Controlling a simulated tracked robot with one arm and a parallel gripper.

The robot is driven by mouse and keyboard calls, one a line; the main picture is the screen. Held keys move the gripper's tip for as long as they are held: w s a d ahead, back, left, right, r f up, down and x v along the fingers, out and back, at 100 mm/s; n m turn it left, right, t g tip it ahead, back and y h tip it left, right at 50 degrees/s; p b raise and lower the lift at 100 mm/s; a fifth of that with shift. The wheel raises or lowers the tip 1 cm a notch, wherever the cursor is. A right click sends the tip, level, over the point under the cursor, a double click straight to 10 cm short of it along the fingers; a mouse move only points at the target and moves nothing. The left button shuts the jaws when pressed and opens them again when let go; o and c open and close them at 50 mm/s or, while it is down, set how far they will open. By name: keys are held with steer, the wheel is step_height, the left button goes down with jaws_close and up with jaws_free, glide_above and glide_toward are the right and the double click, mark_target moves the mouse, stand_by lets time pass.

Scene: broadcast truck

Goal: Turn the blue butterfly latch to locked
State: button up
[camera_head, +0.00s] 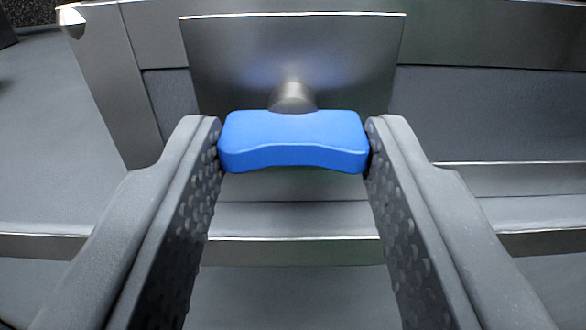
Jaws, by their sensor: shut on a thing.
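The blue butterfly latch (294,137) is in the middle of the camera_head view. Its wide wing lies level, left to right, in the picture. It sits on a short round metal stem (293,97) that comes out of a shiny metal plate (290,50). My gripper (294,148) is shut on the latch, with one finger against its left end and the other against its right end. The latch's back side is hidden.
A grey case with metal edging (487,166) surrounds the plate. A metal strip (105,85) runs down on the left. A lower metal edge (290,252) crosses the view behind my fingers. Open grey surface (50,150) lies at the left.

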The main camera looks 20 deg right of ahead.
steer(key=o, duration=1)
steer(key=p+v, duration=0.1)
steer(key=v, duration=1.2)
steer(key=shift+s+a+p, duration=0.2)
steer(key=shift+s+p, duration=0.15)
